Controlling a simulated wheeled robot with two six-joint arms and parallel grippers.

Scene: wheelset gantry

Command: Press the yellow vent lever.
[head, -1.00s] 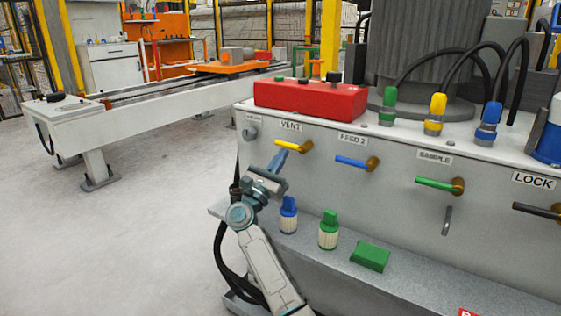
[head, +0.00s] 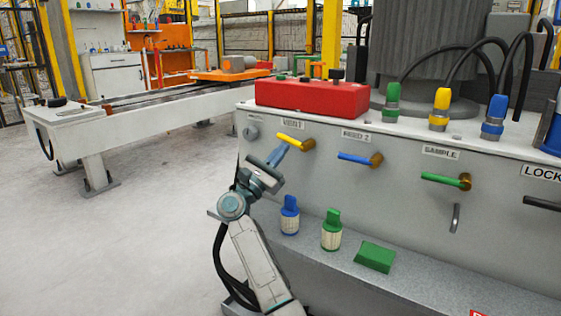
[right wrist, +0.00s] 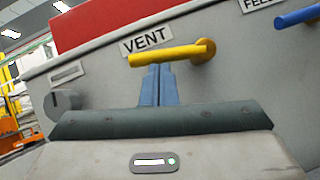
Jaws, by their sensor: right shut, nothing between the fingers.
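The yellow vent lever (head: 291,141) sticks out to the left from its brass pivot on the grey panel, under the VENT label. It also shows in the right wrist view (right wrist: 168,55), roughly level. My right gripper (head: 281,150) is shut and empty, its blue fingertips just below the lever near its free end. In the right wrist view the fingertips (right wrist: 158,68) reach up to the lever's underside. I cannot tell whether they touch it. My left gripper is in neither current view.
A blue lever (head: 356,158) and a green lever (head: 443,179) are further right on the panel. A blue-topped connector (head: 289,218), a green-topped one (head: 331,232) and a green block (head: 375,256) stand on the ledge below. A red box (head: 312,98) sits on top.

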